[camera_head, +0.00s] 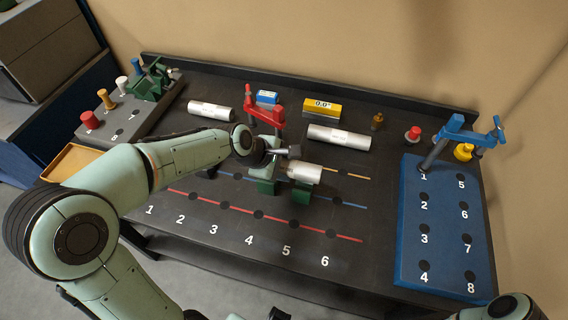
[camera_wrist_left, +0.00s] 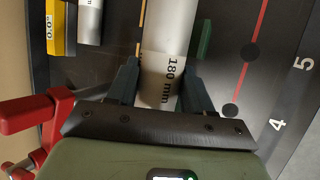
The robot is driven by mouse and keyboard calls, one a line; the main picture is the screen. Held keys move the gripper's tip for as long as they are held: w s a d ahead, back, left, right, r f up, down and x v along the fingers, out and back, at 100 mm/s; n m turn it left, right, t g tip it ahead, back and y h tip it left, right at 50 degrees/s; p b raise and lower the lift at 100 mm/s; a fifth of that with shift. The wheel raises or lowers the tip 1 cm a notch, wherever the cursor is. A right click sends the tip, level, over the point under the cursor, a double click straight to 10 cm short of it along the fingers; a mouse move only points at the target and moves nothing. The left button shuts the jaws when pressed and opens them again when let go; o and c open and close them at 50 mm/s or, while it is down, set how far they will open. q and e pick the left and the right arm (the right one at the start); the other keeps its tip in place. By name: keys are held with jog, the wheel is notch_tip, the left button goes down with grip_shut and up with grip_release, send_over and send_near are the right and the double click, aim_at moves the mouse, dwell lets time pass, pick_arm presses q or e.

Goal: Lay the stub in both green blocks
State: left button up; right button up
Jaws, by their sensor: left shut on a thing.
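The stub (camera_head: 306,173) is a short silver cylinder, and its label reads 180 mm in the left wrist view (camera_wrist_left: 165,75). My left gripper (camera_head: 290,165) is shut on it, with one finger on each side in the left wrist view (camera_wrist_left: 160,88). The two green blocks (camera_head: 267,187) and (camera_head: 301,194) stand side by side on the dark table under the stub. I cannot tell whether the stub touches them. Part of one green block (camera_wrist_left: 203,38) shows beside the stub in the left wrist view. My right gripper is not in view.
A red clamp (camera_head: 264,117) stands just behind my left gripper. Two other silver cylinders (camera_head: 211,110) and (camera_head: 339,137) lie further back, near a yellow block (camera_head: 321,107). A blue numbered board (camera_head: 446,235) with a blue clamp (camera_head: 458,134) is at right. The table front is clear.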

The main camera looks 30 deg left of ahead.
pick_arm(q)
jog(key=shift+f, duration=0.15)
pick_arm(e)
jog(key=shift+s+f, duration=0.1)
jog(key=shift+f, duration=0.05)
pick_arm(q)
jog(key=shift+f+b, duration=0.95)
jog(key=shift+f, duration=0.2)
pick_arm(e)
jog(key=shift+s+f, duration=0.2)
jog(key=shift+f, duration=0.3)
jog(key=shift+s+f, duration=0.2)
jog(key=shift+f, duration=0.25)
pick_arm(q)
jog(key=shift+f, duration=0.2)
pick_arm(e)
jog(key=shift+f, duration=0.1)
pick_arm(q)
jog(key=shift+f+b, duration=0.45)
jog(key=shift+f, duration=0.05)
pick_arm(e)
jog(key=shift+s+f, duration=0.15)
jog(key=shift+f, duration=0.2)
pick_arm(q)
jog(key=o, duration=1.5)
jog(key=shift+c, duration=0.2)
